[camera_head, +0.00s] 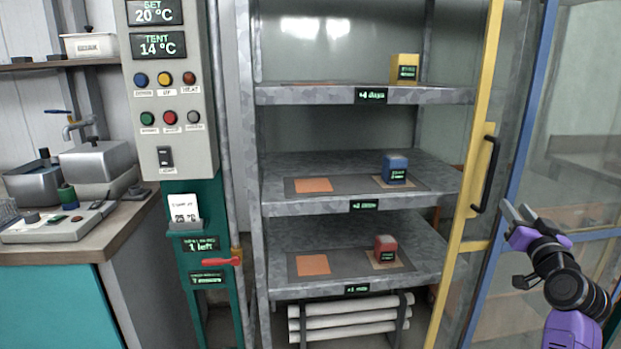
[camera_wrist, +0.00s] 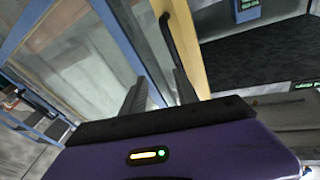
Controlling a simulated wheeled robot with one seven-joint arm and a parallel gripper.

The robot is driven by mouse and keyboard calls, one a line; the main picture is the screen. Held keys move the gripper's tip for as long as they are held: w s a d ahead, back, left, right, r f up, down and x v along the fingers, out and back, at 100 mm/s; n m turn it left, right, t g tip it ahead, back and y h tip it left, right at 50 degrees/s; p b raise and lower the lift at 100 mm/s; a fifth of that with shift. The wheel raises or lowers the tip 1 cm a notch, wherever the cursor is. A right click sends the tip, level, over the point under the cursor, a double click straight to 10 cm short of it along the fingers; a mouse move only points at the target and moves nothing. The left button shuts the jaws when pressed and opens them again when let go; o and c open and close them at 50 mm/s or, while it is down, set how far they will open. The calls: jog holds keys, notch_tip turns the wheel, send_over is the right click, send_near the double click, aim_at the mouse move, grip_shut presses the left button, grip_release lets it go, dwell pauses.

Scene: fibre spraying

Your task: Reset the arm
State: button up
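My gripper (camera_head: 516,211) is at the right in the head view, just right of and below the black door handle (camera_head: 487,174), and apart from it in the picture. In the wrist view my gripper (camera_wrist: 160,84) shows two dark fingers spread apart with nothing between them. The dark handle (camera_wrist: 168,37) on the yellow door frame (camera_wrist: 188,45) appears just beyond the right finger. Whether the finger touches it I cannot tell. My purple and black arm reaches in from the lower right.
A metal shelf rack (camera_head: 365,95) holds a yellow box (camera_head: 404,68), a blue box (camera_head: 395,168) and a red box (camera_head: 385,248). A yellow-framed door (camera_head: 465,170) stands open at its right. A control panel (camera_head: 168,90) and a bench (camera_head: 130,222) are at left.

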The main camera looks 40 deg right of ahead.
jog(key=w+a+f+n+t+y, duration=0.1)
jog(key=w+a+f, duration=0.1)
jog(key=a+f, duration=0.6)
jog(key=w+a+f+n, duration=0.1)
jog(key=w+a+f, duration=0.15)
jog(key=a, duration=0.95)
jog(key=s+a+f+n+t+y, duration=0.2)
jog(key=a+f, duration=0.1)
jog(key=a, duration=0.7)
jog(key=s+a+f+n+t+y, duration=0.1)
jog(key=s+a+f+n+y, duration=0.15)
jog(key=a, duration=0.75)
jog(key=s+a+f+n+g+y, duration=0.1)
jog(key=s+a+f+n+y, duration=0.15)
jog(key=s+a+y, duration=0.55)
jog(key=s+a+f+n+g+y, duration=0.15)
jog(key=s+a+n, duration=0.35)
jog(key=a, duration=0.7)
notch_tip(320, 180, up, 14)
jog(key=m+p, duration=0.1)
jog(key=p, duration=1.4)
jog(key=shift+s+d+r+t, duration=0.2)
jog(key=shift+s+t, duration=0.1)
jog(key=shift+t, duration=0.15)
jog(key=shift+f, duration=0.1)
